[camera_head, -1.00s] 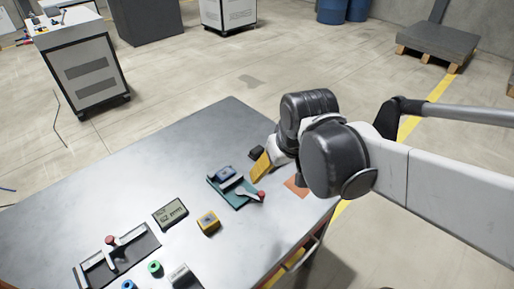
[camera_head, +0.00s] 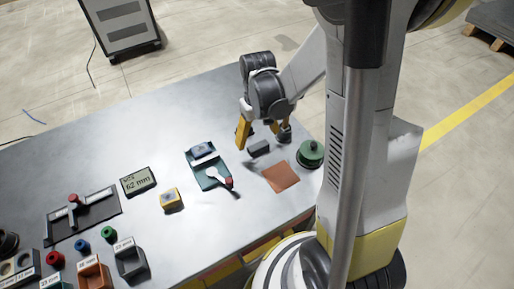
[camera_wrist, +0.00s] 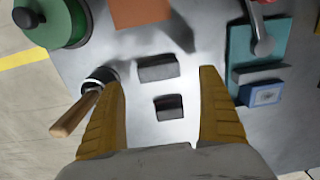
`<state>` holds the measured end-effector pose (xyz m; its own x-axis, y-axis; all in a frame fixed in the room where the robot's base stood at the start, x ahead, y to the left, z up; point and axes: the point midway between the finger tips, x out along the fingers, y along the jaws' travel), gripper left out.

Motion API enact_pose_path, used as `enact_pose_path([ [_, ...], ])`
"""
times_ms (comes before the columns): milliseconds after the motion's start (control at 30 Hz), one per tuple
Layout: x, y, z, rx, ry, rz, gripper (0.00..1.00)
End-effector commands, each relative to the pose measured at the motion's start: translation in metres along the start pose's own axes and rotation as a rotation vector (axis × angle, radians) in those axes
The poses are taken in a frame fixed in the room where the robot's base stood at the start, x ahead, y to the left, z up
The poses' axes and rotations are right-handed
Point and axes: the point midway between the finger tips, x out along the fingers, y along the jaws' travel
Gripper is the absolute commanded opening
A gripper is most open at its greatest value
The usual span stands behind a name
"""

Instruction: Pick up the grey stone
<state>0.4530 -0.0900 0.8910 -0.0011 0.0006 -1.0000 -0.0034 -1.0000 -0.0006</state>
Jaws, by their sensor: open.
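The grey stone (camera_wrist: 158,68) is a small oblong grey block lying flat on the metal table. In the wrist view it lies just ahead of my fingertips, and in the head view it shows as a dark grey block (camera_head: 259,148). A smaller, darker block (camera_wrist: 169,106) lies beside it, between my fingers in the picture. My gripper (camera_wrist: 163,78) is open and empty, with yellow fingers spread on either side of the blocks. In the head view my gripper (camera_head: 262,138) points down over the table's far right part. I cannot tell its exact height.
A wooden-handled tool (camera_wrist: 75,114) lies close by my left finger in the wrist view. An orange mat (camera_head: 281,176), a green round object (camera_head: 311,153) and a teal fixture with a lever (camera_head: 207,172) surround the stone. A gauge display (camera_head: 139,181) and several small containers stand further left.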

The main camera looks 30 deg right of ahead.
Motion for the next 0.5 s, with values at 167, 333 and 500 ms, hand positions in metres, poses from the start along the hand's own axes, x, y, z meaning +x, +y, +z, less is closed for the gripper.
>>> enact_pose_path([
  [167, 0.017, 0.001, 0.001, 0.000, 0.000, 0.000, 0.88],
  [333, 0.045, 0.001, 0.001, 0.000, 0.001, 0.000, 0.88],
  [500, 0.053, 0.001, 0.001, 0.000, 0.001, 0.000, 0.88],
])
